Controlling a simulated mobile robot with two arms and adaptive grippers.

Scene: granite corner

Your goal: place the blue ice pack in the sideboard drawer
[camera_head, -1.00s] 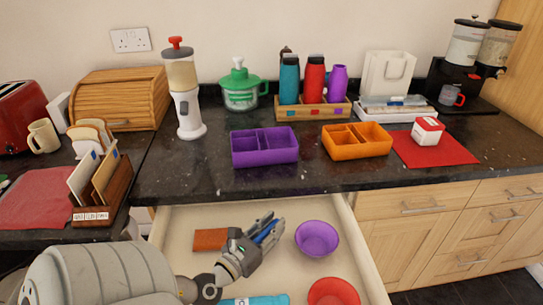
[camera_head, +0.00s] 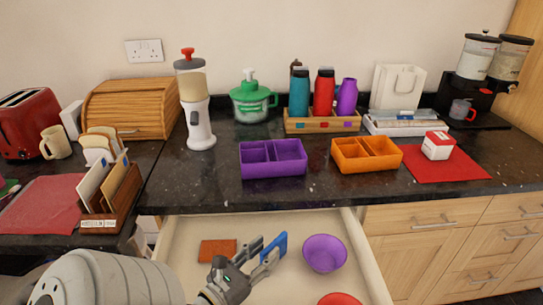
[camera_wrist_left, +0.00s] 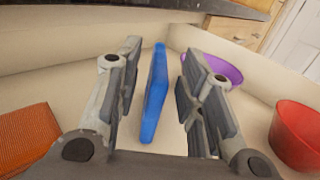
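The blue ice pack (camera_head: 279,244) is inside the open sideboard drawer (camera_head: 187,236), standing on its narrow edge. In the left wrist view the ice pack (camera_wrist_left: 155,95) is between the two fingers, with a gap to each. My left gripper (camera_head: 262,258) is inside the drawer area with its fingers spread around the pack; its open fingers also show in the left wrist view (camera_wrist_left: 158,85). Whether the pack's lower edge rests on the drawer floor is hard to tell. My right gripper is not in view.
The drawer also holds a brown-orange block (camera_head: 217,250), a purple bowl (camera_head: 324,254) and a red bowl (camera_head: 340,299). The counter above carries a purple divided box (camera_head: 272,172), an orange divided box (camera_head: 366,168) and a bottle crate (camera_head: 322,128). The drawer's back middle floor is clear.

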